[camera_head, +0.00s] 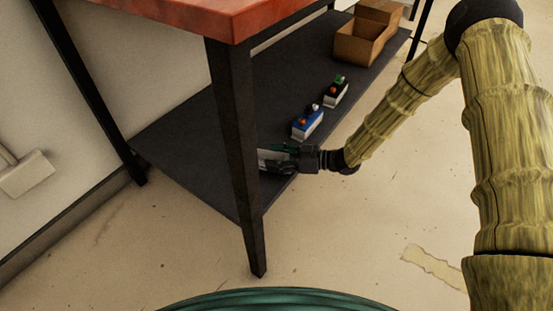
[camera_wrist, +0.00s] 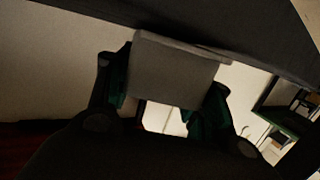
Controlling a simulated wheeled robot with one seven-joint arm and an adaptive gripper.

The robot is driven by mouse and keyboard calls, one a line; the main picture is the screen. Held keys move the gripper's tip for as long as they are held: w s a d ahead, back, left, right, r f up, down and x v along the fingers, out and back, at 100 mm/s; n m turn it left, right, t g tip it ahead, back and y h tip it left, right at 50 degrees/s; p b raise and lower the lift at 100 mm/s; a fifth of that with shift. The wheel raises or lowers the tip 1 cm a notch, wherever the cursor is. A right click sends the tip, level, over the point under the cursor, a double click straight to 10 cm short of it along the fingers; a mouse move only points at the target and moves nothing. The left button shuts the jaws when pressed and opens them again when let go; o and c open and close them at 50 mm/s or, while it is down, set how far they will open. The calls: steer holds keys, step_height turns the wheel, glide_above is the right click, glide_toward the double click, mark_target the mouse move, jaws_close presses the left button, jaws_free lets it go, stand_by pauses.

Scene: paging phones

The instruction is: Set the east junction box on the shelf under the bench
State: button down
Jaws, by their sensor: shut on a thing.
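My gripper (camera_head: 282,160) is at the shelf's front edge, just right of the near bench leg. In the wrist view its fingers (camera_wrist: 165,90) are shut on a plain grey box (camera_wrist: 175,70), one finger on each side. No label shows on the box. In the head view the box is mostly hidden by the leg and the fingers. The dark shelf (camera_head: 190,140) runs under the bench (camera_head: 180,12). I cannot tell whether the box touches the shelf.
A blue-and-white device (camera_head: 307,126) and a green-topped black-and-white device (camera_head: 336,94) stand on the shelf beyond my gripper. An open cardboard box (camera_head: 358,47) stands at the far end. The near bench leg (camera_head: 236,150) is close to my gripper. The shelf's left part is bare.

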steer(key=shift+f, duration=0.15)
steer(key=c, duration=0.6)
jaws_free()
steer(key=shift+d+r, duration=0.15)
steer(key=shift+r, duration=0.1)
steer(key=p+v, duration=0.5)
steer(key=v, duration=0.6)
steer(key=shift+d, duration=0.35)
steer(key=shift+s, duration=0.1)
